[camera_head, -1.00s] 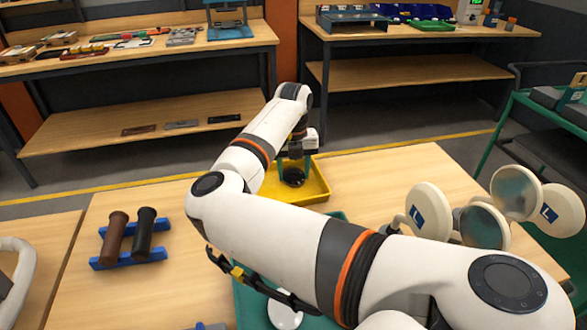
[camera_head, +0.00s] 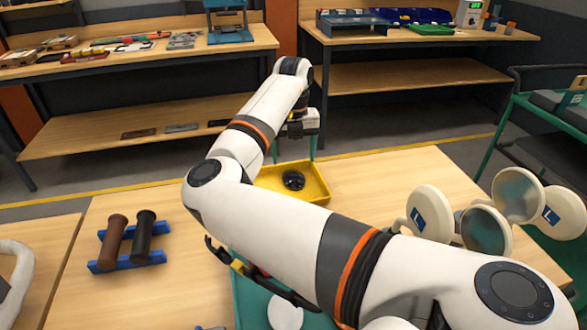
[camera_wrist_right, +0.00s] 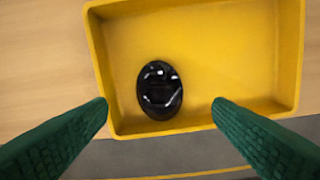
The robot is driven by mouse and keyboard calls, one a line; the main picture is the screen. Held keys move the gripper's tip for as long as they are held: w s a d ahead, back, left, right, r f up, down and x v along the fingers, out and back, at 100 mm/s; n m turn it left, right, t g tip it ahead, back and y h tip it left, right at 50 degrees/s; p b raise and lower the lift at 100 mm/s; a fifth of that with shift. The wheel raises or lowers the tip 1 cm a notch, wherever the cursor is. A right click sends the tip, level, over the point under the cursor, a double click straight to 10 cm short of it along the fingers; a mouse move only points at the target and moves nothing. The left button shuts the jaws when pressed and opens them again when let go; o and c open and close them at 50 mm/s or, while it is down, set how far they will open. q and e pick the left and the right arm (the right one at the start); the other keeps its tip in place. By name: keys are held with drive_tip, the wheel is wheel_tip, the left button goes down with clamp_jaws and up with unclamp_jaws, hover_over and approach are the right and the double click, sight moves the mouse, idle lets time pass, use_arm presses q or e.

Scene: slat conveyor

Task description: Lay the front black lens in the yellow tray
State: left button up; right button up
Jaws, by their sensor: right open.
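The black lens (camera_head: 293,180) lies on the floor of the yellow tray (camera_head: 318,180). In the right wrist view the lens (camera_wrist_right: 159,90) is a glossy dark oval near one long wall of the tray (camera_wrist_right: 230,50). My right gripper (camera_head: 293,153) hangs above the tray, apart from the lens. Its green fingers are spread wide and empty, and they also frame the tray in the right wrist view (camera_wrist_right: 162,103). My left gripper does not show.
A teal tray (camera_head: 250,305) with a white disc (camera_head: 285,312) is partly hidden under my right arm. Two rollers, brown (camera_head: 112,243) and black (camera_head: 143,233), rest on blue holders at the left. Several round discs on stands (camera_head: 430,211) are at the right.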

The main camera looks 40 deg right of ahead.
sight(294, 175)
wheel_tip(294, 175, up, 6)
drive_tip(key=shift+w+d+f, duration=0.1)
idle(0.6)
